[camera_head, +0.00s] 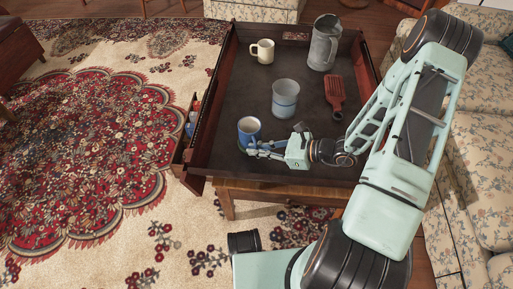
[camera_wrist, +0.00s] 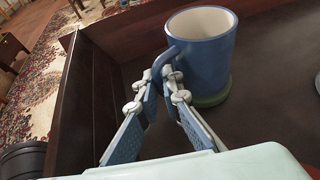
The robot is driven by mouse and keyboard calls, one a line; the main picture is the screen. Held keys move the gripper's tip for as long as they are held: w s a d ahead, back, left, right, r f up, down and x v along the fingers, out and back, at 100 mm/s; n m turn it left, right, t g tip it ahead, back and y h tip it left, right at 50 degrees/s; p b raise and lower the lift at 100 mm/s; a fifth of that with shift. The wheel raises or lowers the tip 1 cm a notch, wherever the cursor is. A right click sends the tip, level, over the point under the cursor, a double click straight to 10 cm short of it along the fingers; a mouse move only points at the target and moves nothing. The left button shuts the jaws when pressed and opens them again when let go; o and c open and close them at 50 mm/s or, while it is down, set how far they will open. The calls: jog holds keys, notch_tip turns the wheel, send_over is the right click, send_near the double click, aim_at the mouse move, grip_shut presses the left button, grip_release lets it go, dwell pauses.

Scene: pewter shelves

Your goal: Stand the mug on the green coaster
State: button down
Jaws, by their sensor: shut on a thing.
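The blue mug (camera_head: 249,129) is upright near the left front corner of the dark tray-like tabletop. In the wrist view the blue mug (camera_wrist: 205,50) has its handle towards me. My gripper (camera_head: 256,149) is at the mug's near side; in the wrist view my gripper (camera_wrist: 162,82) is shut on the handle. The green coaster (camera_wrist: 213,99) shows as a rim directly under the mug's base. I cannot tell whether the base touches it or hangs just above.
A raised wooden rim (camera_head: 210,112) runs close left of the blue mug.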

jog(key=c, duration=2)
grip_release()
jog(key=shift+d, duration=0.1)
jog(key=v, duration=1.2)
